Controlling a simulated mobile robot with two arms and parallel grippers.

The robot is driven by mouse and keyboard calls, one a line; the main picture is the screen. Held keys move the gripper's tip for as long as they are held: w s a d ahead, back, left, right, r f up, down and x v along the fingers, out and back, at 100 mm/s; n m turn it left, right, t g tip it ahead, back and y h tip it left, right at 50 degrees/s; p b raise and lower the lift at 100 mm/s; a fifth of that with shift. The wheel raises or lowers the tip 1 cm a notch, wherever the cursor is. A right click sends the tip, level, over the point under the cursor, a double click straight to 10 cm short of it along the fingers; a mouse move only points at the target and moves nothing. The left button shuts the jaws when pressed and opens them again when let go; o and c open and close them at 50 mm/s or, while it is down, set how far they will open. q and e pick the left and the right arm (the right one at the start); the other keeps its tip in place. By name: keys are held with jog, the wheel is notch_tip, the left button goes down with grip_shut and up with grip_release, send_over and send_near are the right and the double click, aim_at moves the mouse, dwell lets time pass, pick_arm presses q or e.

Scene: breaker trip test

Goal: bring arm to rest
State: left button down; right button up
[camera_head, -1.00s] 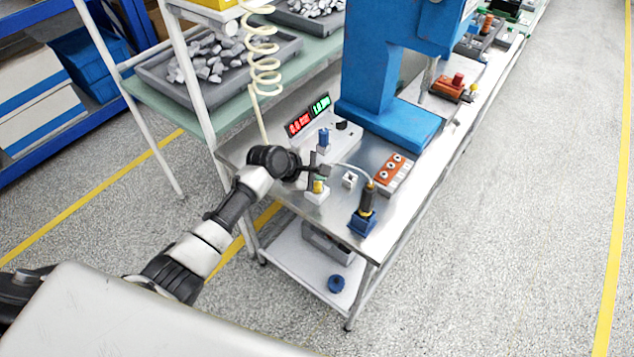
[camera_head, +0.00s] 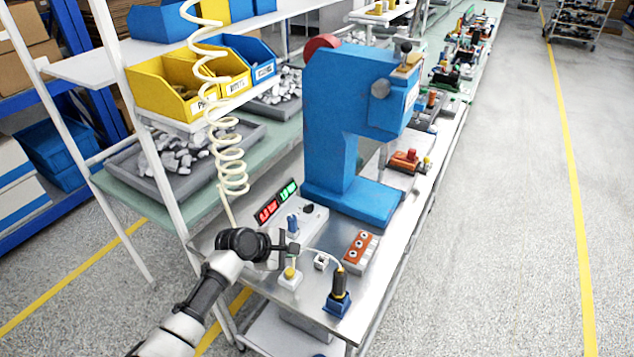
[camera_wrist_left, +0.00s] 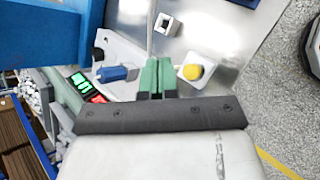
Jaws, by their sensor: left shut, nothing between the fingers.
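My left gripper (camera_head: 292,250) is over the near-left part of the metal bench (camera_head: 312,292). Its green fingers (camera_wrist_left: 157,78) are together in the left wrist view, with nothing between them. A yellow push button on a white box (camera_head: 290,276) stands just below the gripper; it also shows right of the fingertips in the left wrist view (camera_wrist_left: 194,71). A test unit with a blue lever (camera_head: 293,224) and red and green displays (camera_head: 277,202) stands just behind the gripper. My right gripper is in neither view.
A blue press (camera_head: 340,130) stands behind. An orange block with round terminals (camera_head: 359,251), a small white socket (camera_head: 321,261) and a dark probe in a blue stand (camera_head: 338,295) are to the right. A coiled cable (camera_head: 230,160) hangs at left.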

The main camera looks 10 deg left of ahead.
pick_arm(q)
jog(key=s+d+f+m+g+y, duration=0.1)
jog(key=s+f+m+g+y, duration=0.1)
jog(key=s+m, duration=1.35)
jog(key=s+a+r+m+g+y, duration=0.1)
jog(key=s+a+r+m+y, duration=0.15)
jog(key=s, duration=0.65)
jog(key=s+a+r+m+y, duration=0.2)
jog(key=s+r, duration=0.2)
jog(key=s, duration=0.5)
notch_tip(320, 180, down, 30)
jog(key=g+b, duration=0.1)
jog(key=b, duration=0.5)
jog(key=s+a+f+b, duration=0.1)
jog(key=s+f+b, duration=0.1)
jog(key=s+f, duration=0.6)
jog(key=s+a+f+g+b, duration=0.1)
jog(key=s+a+f+b, duration=0.1)
jog(key=s+f, duration=0.7)
notch_tip(320, 180, down, 6)
jog(key=shift+s+m+g+b, duration=0.25)
jog(key=shift+m+g+b, duration=0.05)
